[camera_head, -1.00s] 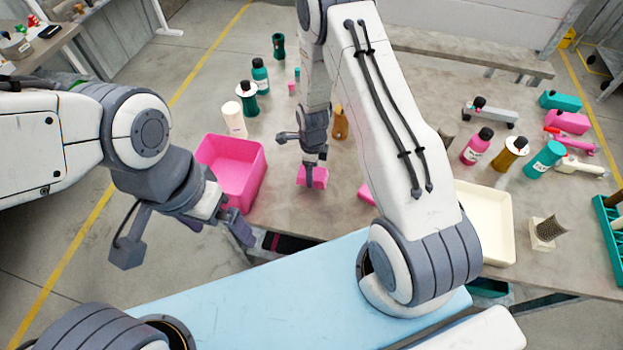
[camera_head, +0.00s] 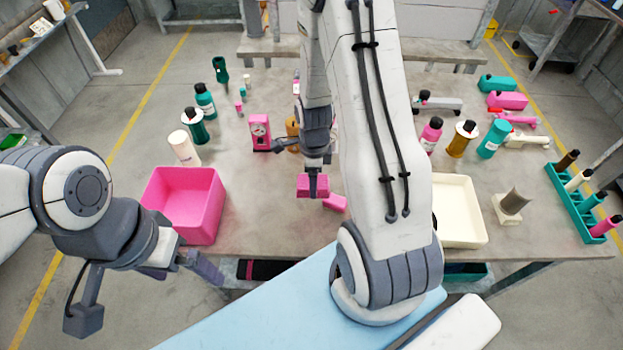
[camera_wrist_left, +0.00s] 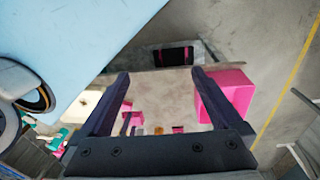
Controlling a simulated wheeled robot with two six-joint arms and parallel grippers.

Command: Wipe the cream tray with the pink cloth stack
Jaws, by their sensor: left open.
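The cream tray (camera_head: 474,238) lies on the table right of my right arm, which hides its left part. A small pink block, apparently the pink cloth stack (camera_head: 304,190), is in my right gripper (camera_head: 314,190), above or at the table left of the tray; I cannot tell whether it touches the table. My left gripper (camera_head: 207,268) is open and empty, before the table's front edge, below the pink bin. In the left wrist view its two dark fingers (camera_wrist_left: 160,73) stand apart with nothing between them.
A pink bin (camera_head: 183,205) stands at the table's front left. Another pink piece (camera_head: 335,203) lies beside the held one. Bottles stand behind at left and right. A brush-like block (camera_head: 512,205) and a green rack (camera_head: 575,205) are right of the tray.

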